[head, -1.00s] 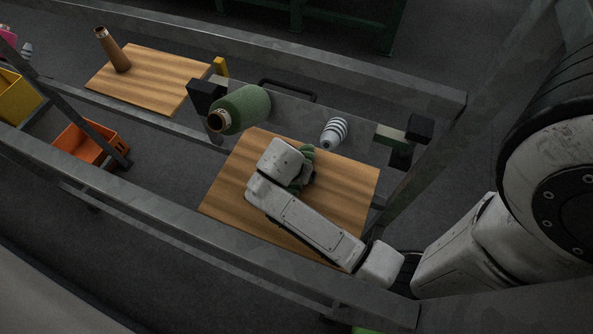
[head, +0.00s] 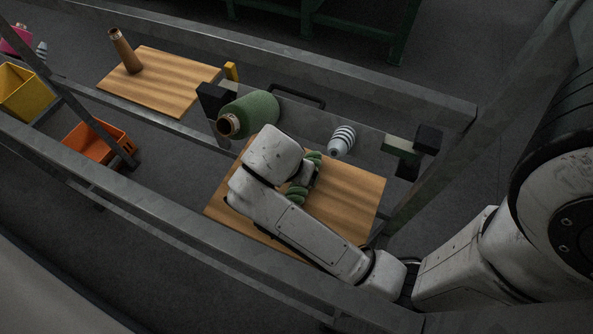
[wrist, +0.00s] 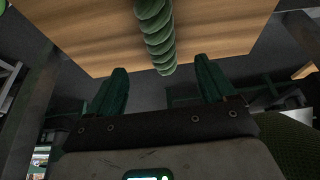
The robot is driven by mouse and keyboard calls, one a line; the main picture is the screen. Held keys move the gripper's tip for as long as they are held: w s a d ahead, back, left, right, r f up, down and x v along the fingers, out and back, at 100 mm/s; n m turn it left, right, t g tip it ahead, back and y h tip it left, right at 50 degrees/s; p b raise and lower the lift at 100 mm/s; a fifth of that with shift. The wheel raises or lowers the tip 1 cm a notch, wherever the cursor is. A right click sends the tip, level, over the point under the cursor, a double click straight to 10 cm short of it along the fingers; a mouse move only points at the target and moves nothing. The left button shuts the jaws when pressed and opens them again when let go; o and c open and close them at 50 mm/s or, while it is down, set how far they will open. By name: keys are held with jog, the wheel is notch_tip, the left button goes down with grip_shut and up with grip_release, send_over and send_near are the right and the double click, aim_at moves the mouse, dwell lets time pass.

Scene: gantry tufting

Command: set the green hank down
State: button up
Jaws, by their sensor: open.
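The green hank (wrist: 157,35) is a twisted, rope-like bundle. In the wrist view it lies on the wooden board (wrist: 215,30), its near end between and ahead of my gripper's fingertips (wrist: 160,72). The two green fingers are wide apart, with clear gaps to the hank. In the head view the hank (head: 297,192) shows beside my wrist on the near board (head: 345,205), partly hidden by my arm.
A green cone of yarn (head: 252,112) and a grey-and-white striped spool (head: 342,140) sit behind the board. Metal rails (head: 330,75) enclose the area. A second board (head: 165,85) holds a brown cone (head: 124,50). An orange bin (head: 95,146) and a yellow bin (head: 22,90) stand left.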

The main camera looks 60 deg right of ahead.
jog(key=s+a+f+n+y, duration=0.1)
jog(key=s+n, duration=0.1)
jog(key=n, duration=0.2)
jog(key=s+a+f+n+y, duration=0.1)
jog(key=s+a+f+n, duration=0.1)
jog(key=n, duration=0.3)
jog(key=s+a+f+n+y, duration=0.1)
jog(key=s+n, duration=0.1)
jog(key=n, duration=0.3)
jog(key=shift+s+a+f+t+y, duration=0.2)
jog(key=shift+a+f+t+y, duration=0.1)
jog(key=shift+f, duration=0.1)
jog(key=n, duration=0.1)
jog(key=s+n, duration=0.1)
jog(key=n, duration=0.1)
jog(key=shift+a+f+y, duration=0.2)
jog(key=shift+y, duration=0.1)
